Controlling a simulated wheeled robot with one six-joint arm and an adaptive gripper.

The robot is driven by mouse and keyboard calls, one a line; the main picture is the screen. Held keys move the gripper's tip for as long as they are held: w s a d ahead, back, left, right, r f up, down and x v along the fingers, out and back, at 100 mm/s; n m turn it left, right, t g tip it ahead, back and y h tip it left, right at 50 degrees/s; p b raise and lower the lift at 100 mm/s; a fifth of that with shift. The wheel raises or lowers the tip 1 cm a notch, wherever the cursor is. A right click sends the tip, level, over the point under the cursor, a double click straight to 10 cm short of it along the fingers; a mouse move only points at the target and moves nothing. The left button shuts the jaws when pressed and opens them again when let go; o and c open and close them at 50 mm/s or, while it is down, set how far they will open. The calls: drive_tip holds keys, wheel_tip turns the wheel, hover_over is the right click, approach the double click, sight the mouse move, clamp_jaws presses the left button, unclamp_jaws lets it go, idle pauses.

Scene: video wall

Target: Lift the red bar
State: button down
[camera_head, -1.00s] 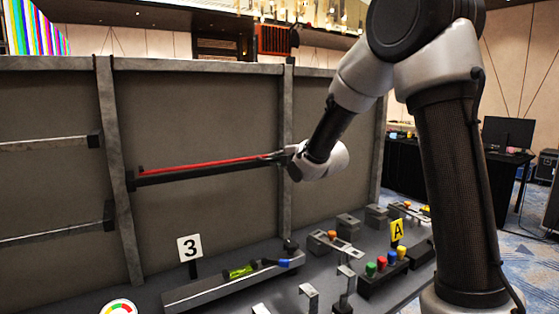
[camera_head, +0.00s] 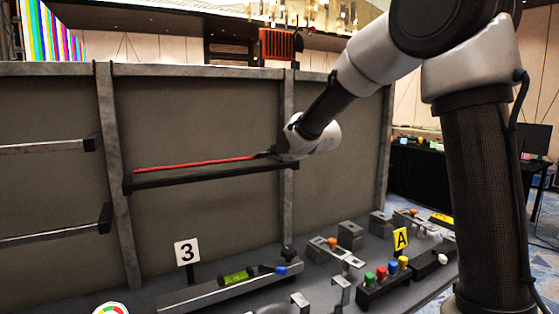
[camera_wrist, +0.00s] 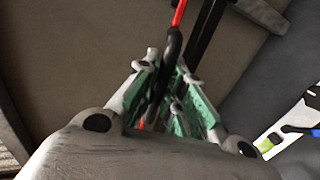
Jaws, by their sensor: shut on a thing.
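The red bar (camera_head: 195,163) is long and thin, and runs nearly level along the grey panel, a little above a black rail (camera_head: 205,175). A gap shows between bar and rail, clearest towards the right. My gripper (camera_head: 268,155) is at the bar's dark right end and is small in the head view. In the wrist view, the bar's red part (camera_wrist: 180,12) leads into a dark end held between the green-padded fingers of my gripper (camera_wrist: 166,82). The black rail (camera_wrist: 205,38) lies to the right of the bar there. Whether the far left end touches anything is unclear.
Grey posts (camera_head: 113,170) divide the panel, with other rails at left. Below, a bench holds a number 3 sign (camera_head: 187,252), a level tool (camera_head: 237,277), metal brackets, a yellow A sign (camera_head: 401,239) and a block with coloured knobs (camera_head: 385,285).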

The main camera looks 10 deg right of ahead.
drive_tip(key=w+r+g, duration=0.1)
drive_tip(key=w+a+r, duration=0.1)
drive_tip(key=r, duration=0.1)
drive_tip(key=w+r+g, duration=0.1)
drive_tip(key=w+r, duration=0.1)
drive_tip(key=shift+a+g+h, duration=0.15)
drive_tip(key=shift+g+h, duration=0.15)
drive_tip(key=shift+h, duration=0.1)
drive_tip(key=shift+w+a+r+g+h, duration=0.15)
drive_tip(key=shift+w+r+g+h, duration=0.1)
drive_tip(key=shift+w+g, duration=0.3)
drive_tip(key=shift+w+a+r+g+h, duration=0.2)
drive_tip(key=shift+w+g, duration=0.2)
drive_tip(key=shift+g, duration=0.15)
drive_tip(key=shift+w+a+r+g+h, duration=0.1)
drive_tip(key=shift+w+a+g+h, duration=0.15)
drive_tip(key=shift+w+g, duration=0.5)
drive_tip(key=shift+w+a+r+g+h, duration=0.1)
drive_tip(key=shift+w+a+g+h, duration=0.1)
drive_tip(key=shift+w+g, duration=0.5)
drive_tip(key=shift+r, duration=0.1)
drive_tip(key=c, duration=1.5)
unclamp_jaws()
drive_tip(key=shift+w+a, duration=0.1)
